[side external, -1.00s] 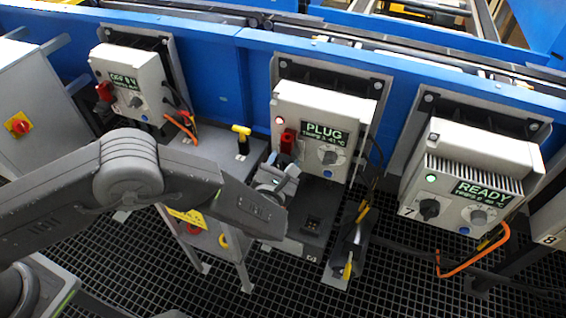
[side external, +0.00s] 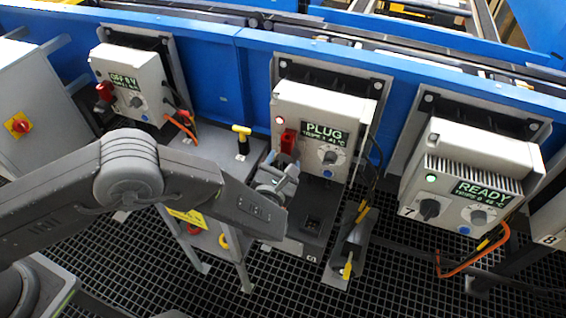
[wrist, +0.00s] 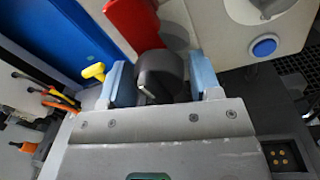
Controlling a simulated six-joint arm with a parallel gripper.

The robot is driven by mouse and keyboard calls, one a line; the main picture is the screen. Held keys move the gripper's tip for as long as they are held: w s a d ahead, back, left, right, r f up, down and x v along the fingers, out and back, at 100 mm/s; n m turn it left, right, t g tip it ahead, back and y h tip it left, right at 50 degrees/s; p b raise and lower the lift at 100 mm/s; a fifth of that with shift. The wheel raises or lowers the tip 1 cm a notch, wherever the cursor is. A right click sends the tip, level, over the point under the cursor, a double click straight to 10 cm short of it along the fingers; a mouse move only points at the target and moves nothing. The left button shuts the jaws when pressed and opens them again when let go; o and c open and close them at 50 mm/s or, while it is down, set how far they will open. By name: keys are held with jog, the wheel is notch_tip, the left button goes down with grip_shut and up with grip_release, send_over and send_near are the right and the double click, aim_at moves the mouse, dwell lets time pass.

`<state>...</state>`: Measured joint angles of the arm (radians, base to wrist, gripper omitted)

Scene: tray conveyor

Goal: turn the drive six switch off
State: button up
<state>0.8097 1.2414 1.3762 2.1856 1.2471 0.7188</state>
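The drive six box (side external: 312,112) is the middle white unit, with a green display reading PLUG. Its black rotary switch (wrist: 160,75) shows in the wrist view, a round knob with a pale pointer mark. My gripper (wrist: 161,85) has its two blue fingertips astride this knob, one on each side; any gap is narrow, and I cannot tell whether they touch it. A red part (wrist: 133,24) sits just above the knob and also shows in the side view (side external: 288,141). In the side view my gripper (side external: 280,176) hides the switch at the box's lower left.
The drive seven box (side external: 472,175) at right reads READY, with a black switch (side external: 429,209). The left box (side external: 128,80) reads OFF and carries a red part. A yellow T-handle (wrist: 94,71) stands left of my gripper. A blue button (wrist: 264,46) lies to the right.

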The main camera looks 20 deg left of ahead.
jog(key=shift+o, duration=1.3)
jog(key=shift+s, duration=0.1)
jog(key=s+d, duration=0.1)
jog(key=s, duration=1.2)
jog(key=shift+s, duration=0.3)
jog(key=shift+n, duration=0.5)
jog(key=w, duration=0.9)
jog(key=w+a, duration=0.1)
jog(key=w, duration=0.3)
jog(key=shift+w, duration=0.4)
jog(key=shift+c, duration=0.4)
